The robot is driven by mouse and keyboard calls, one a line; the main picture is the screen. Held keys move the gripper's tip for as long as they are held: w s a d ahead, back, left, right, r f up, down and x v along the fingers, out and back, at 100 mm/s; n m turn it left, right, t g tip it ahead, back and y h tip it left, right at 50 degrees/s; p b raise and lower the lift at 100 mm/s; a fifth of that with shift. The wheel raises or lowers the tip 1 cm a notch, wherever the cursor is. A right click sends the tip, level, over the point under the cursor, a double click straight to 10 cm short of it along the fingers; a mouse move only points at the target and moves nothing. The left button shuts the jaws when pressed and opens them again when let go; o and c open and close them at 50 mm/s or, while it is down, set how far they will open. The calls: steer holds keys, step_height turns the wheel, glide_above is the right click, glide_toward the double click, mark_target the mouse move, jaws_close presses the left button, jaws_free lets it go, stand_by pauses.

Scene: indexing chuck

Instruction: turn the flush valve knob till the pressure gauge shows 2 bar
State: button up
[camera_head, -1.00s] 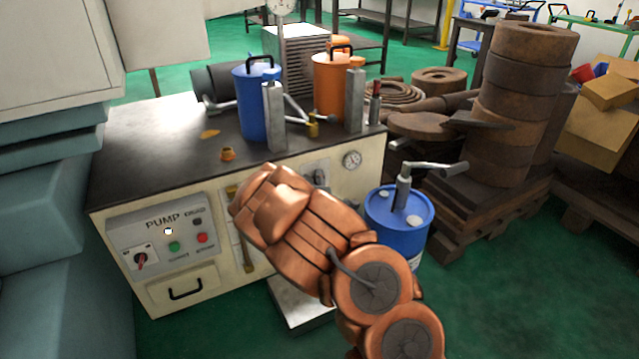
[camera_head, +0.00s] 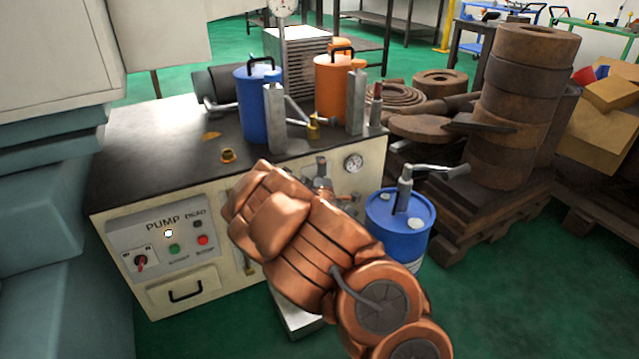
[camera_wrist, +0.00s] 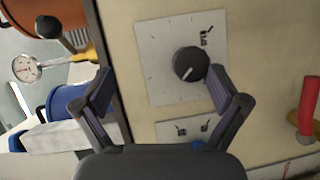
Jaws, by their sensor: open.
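A round black knob (camera_wrist: 190,64) with a white pointer line sits on a pale marked plate in the wrist view; its label is too small to read. My gripper (camera_wrist: 162,80) is open and empty. The knob appears between its fingers, close to the right one; contact cannot be told. In the head view my arm hides the knob and the gripper. A round gauge (camera_head: 353,163) is on the bench front, and another dial gauge (camera_head: 282,7) stands behind the bench at the top edge. A dial also shows in the wrist view (camera_wrist: 26,68). No reading is legible.
The pump bench (camera_head: 130,185) carries a blue canister (camera_head: 252,105), an orange canister (camera_head: 328,92) and metal posts. A blue drum (camera_head: 398,225) with a hand pump stands right of my arm. A red handle (camera_wrist: 310,105) juts out right of the knob in the wrist view.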

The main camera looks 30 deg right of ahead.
mark_target(319, 150)
steer(key=r, duration=0.7)
steer(key=shift+d, duration=0.2)
steer(key=shift+c, duration=0.7)
steer(key=shift+f, duration=0.1)
